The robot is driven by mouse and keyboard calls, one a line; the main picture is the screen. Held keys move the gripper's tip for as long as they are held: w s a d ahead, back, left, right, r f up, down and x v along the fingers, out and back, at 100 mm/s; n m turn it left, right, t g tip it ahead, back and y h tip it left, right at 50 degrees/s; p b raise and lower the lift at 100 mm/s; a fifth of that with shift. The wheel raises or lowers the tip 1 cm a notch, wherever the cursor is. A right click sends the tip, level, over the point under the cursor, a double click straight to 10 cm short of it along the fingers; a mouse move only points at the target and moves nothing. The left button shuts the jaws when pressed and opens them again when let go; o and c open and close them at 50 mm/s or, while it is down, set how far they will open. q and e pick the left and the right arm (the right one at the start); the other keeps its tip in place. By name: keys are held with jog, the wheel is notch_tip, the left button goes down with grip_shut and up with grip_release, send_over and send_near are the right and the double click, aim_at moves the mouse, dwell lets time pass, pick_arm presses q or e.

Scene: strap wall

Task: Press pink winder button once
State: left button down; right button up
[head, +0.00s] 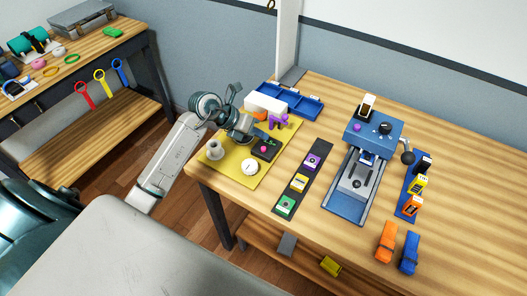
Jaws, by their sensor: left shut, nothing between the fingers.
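A small pink button (264,149) sits on a dark box (268,154) on the yellow mat (223,178), near the table's left end. My left gripper (254,137) is over the mat, just behind and left of the button. Its fingers are shut with nothing between them. I cannot tell whether the fingertips touch the dark box. My right gripper is not in view.
A white dial (250,167), a grey spool-like piece (215,150) and a purple piece (279,122) are close to the gripper. A blue tray (303,106) lies behind. A dark strip (291,194) with coloured blocks and a blue press (372,135) stand to the right.

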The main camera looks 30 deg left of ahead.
pick_arm(q)
jog(key=shift+f+b, duration=0.7)
jog(key=shift+f, duration=0.65)
dwell(0.9)
jog(key=shift+f+b, duration=0.4)
jog(key=shift+f+b, duration=0.45)
jog(key=shift+f, duration=0.1)
dwell(0.5)
jog(key=shift+r, duration=0.1)
jog(key=shift+r+p, duration=0.6)
jog(key=shift+r, duration=0.3)
notch_tip(320, 180, up, 5)
jog(key=p, duration=0.3)
dwell(0.3)
